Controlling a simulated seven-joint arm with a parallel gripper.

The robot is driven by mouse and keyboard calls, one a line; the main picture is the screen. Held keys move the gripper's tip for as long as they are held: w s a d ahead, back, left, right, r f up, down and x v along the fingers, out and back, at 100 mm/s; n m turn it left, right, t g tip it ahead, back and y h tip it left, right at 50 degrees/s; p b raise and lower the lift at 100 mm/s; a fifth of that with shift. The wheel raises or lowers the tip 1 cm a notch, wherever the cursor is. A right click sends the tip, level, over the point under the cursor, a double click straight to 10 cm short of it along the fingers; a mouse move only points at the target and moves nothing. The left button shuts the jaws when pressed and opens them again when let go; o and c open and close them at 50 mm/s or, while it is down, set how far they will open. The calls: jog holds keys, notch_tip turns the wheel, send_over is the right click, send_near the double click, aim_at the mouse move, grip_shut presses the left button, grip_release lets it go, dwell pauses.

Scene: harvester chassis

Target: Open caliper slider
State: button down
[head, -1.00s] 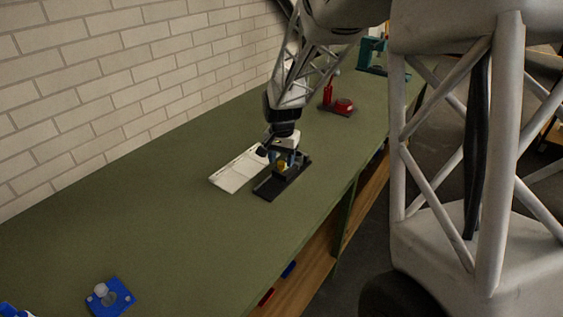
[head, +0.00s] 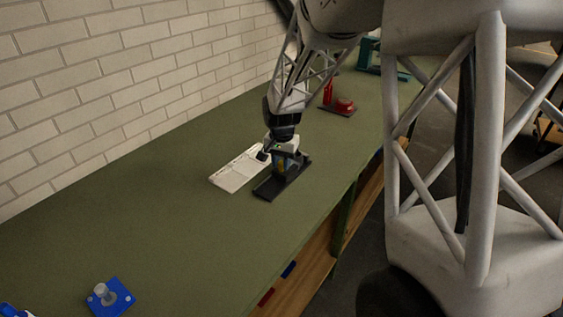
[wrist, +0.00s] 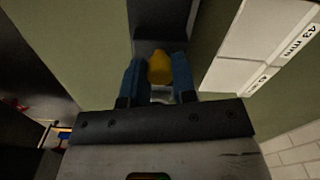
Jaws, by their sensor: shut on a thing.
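The caliper is a black flat base (head: 266,190) lying on the green bench, with a dark raised slider block that carries a yellow knob (wrist: 159,67). My gripper (head: 285,165) points down over the base. In the wrist view its two blue fingers (wrist: 158,82) stand on either side of the yellow knob and are shut on it. In the head view the fingers hide most of the knob. The slider block is partly hidden by my gripper, so its exact position along the base cannot be told.
A white plate (head: 232,176) lies left of the base; in the wrist view it (wrist: 262,38) bears "43 mm". A red device (head: 338,106) and a teal frame (head: 370,60) stand farther back. A blue plate with a knob (head: 111,297) is near the front. The bench between is clear.

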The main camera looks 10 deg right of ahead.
jog(key=shift+s+a, duration=0.9)
jog(key=c, duration=0.9)
grip_release()
jog(key=shift+r, duration=0.15)
jog(key=shift+r, duration=3.8)
